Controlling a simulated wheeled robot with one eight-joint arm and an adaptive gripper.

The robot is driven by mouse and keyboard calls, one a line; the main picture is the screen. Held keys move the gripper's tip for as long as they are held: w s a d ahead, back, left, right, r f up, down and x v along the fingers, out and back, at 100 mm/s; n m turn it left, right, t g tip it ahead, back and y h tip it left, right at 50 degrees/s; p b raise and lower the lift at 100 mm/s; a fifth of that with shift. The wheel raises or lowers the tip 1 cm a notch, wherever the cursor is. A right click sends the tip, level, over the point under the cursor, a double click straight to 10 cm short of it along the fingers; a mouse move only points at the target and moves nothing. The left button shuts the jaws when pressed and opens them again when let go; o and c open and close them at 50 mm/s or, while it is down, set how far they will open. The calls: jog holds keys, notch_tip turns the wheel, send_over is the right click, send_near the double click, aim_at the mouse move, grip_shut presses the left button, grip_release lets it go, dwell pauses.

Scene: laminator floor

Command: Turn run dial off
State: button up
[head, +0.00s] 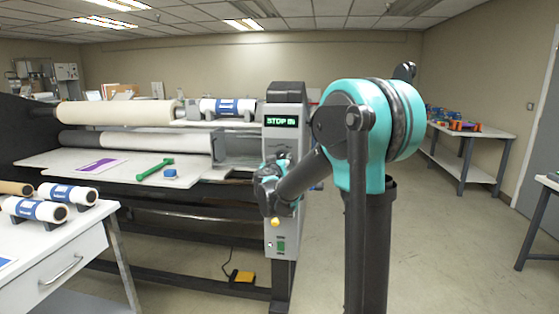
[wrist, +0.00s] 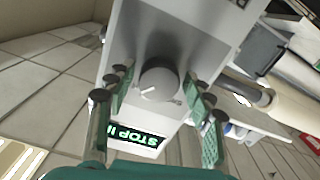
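The run dial (wrist: 158,80) is a round grey knob on the light control panel (wrist: 195,40). A short white mark on its face points to the lower left in the wrist view. The green display (wrist: 137,135) reads STOP, with further characters partly cut off; it also shows in the head view (head: 281,120). My gripper (wrist: 158,92) is open, with one teal-padded finger on each side of the dial and visible gaps to it. In the head view my gripper (head: 272,185) is in front of the control column (head: 285,240) and hides the dial.
The laminator's rollers (head: 115,113) and its flat bed, with a green tool (head: 154,169) and a blue object (head: 170,172), are left of the column. A white table (head: 60,240) with rolls is at front left. A yellow pedal (head: 242,276) lies on the floor.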

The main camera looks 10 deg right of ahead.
jog(key=c, duration=0.8)
jog(key=shift+n, duration=0.4)
jog(key=shift+d+r+n, duration=0.1)
jog(key=shift+n, duration=3.8)
jog(key=o, duration=1.2)
jog(key=shift+c, duration=0.2)
